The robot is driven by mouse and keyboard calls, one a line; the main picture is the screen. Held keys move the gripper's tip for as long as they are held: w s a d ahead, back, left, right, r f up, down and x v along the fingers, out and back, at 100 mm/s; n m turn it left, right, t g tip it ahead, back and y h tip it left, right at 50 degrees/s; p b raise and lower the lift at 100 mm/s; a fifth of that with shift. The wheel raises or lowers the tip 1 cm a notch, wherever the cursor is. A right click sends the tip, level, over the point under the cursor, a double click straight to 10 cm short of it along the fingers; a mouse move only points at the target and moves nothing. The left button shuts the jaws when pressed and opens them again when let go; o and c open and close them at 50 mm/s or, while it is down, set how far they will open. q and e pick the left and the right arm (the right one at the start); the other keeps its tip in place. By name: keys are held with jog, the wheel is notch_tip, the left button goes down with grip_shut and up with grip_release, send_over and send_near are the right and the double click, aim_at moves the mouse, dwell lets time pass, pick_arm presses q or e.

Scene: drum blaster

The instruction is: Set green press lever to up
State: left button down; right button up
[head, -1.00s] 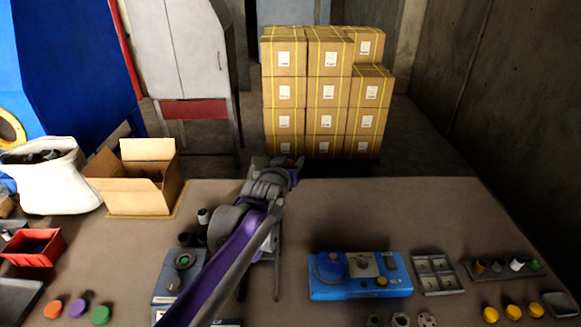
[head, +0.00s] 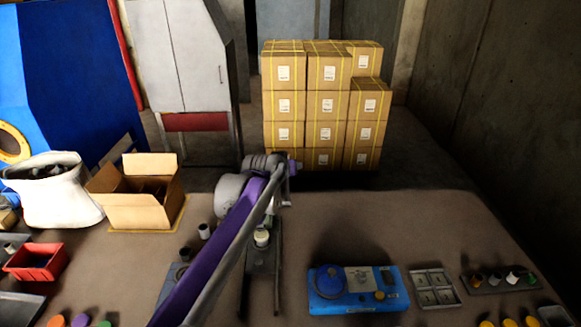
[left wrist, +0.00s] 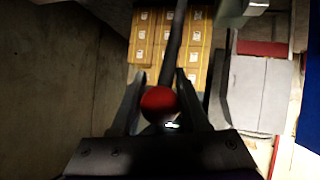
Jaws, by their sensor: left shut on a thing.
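In the left wrist view a red ball knob (left wrist: 158,103) sits between the fingers of my left gripper (left wrist: 160,87), which is shut on it. A dark bar runs up the picture behind the knob. In the head view my left arm reaches across the table and its wrist covers the upper part of the press (head: 262,262). Two dark upright rails and a pale round part (head: 261,238) of the press show below the wrist. The knob and most of the lever are hidden there. I cannot make out green on the lever. My right gripper is not in view.
A blue device (head: 350,293) stands right of the press, with a small compartment tray (head: 434,289) beside it. An open cardboard box (head: 137,205), a white sack (head: 55,200) and a red bin (head: 36,262) are left. The table's back middle is clear.

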pick_arm(q)
jog(key=shift+c, duration=2.3)
grip_release()
jog(key=shift+a+r, duration=0.1)
jog(key=shift+r, duration=0.2)
jog(key=shift+w+f, duration=0.1)
jog(key=v, duration=1.1)
jog(key=shift+f+b, duration=0.1)
jog(key=shift+b, duration=0.3)
jog(key=s+a+f+g+y, duration=0.1)
jog(key=s+a+f, duration=0.4)
jog(key=s+f, duration=0.3)
jog(key=s+a+f+g+y, duration=0.1)
jog(key=s+a+f+g, duration=0.1)
jog(key=s+a+f, duration=0.3)
jog(key=s+a+f+n+g+y, duration=0.1)
jog(key=s+a+f, duration=0.4)
jog(key=s+f, duration=0.7)
jog(key=shift+s+a+f+g+y, duration=0.15)
jog(key=shift+s+g, duration=0.1)
jog(key=shift+s, duration=1.15)
jog(key=shift+s+a+r+g+y, duration=0.1)
jog(key=shift+s+g, duration=0.1)
jog(key=shift+s, duration=1.25)
jog(key=shift+s+a+f+g+y, duration=0.15)
jog(key=shift+s+g, duration=0.1)
jog(key=shift+s, duration=1.15)
